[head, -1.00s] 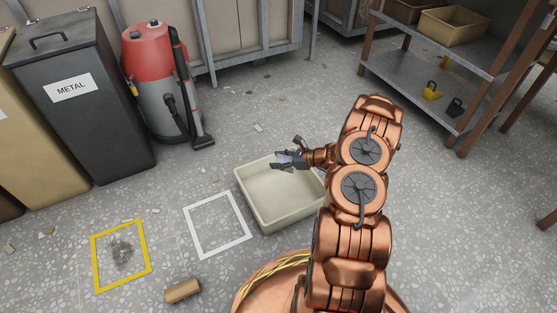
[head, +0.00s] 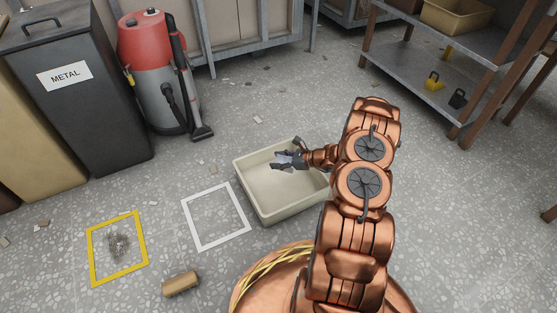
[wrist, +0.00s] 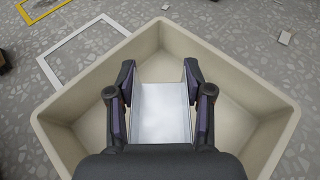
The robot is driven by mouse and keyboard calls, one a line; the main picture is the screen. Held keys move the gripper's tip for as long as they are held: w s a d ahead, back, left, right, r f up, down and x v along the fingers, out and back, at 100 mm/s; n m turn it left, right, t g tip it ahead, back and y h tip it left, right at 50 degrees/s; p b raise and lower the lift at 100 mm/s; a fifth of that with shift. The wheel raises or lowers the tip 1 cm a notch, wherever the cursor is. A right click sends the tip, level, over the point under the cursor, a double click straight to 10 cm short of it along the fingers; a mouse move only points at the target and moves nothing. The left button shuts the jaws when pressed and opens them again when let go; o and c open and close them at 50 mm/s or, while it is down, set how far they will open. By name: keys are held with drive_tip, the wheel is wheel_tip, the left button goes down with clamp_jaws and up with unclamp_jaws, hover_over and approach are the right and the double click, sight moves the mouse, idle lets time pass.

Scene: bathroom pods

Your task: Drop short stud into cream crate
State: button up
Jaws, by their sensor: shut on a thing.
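The cream crate (head: 264,201) stands on the floor just left of my arm in the head view. My gripper (head: 289,160) is over the crate. In the wrist view my gripper (wrist: 160,92) is shut on the short stud (wrist: 161,115), a pale silvery metal piece with raised side edges. The stud is held above the inside of the crate (wrist: 222,72), whose rim surrounds it on the visible sides. The stud's near end is hidden behind my gripper's body. The visible crate floor looks empty.
A white floor frame (head: 216,216) lies left of the crate, and a yellow frame (head: 118,247) with grey debris lies farther left. A tan block (head: 181,284) is in front. A red vacuum (head: 158,75), a METAL bin (head: 80,100) and shelving (head: 420,75) stand behind.

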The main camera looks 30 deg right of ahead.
drive_tip(key=o, duration=1.3)
drive_tip(key=shift+c, duration=0.2)
drive_tip(key=v, duration=1.2)
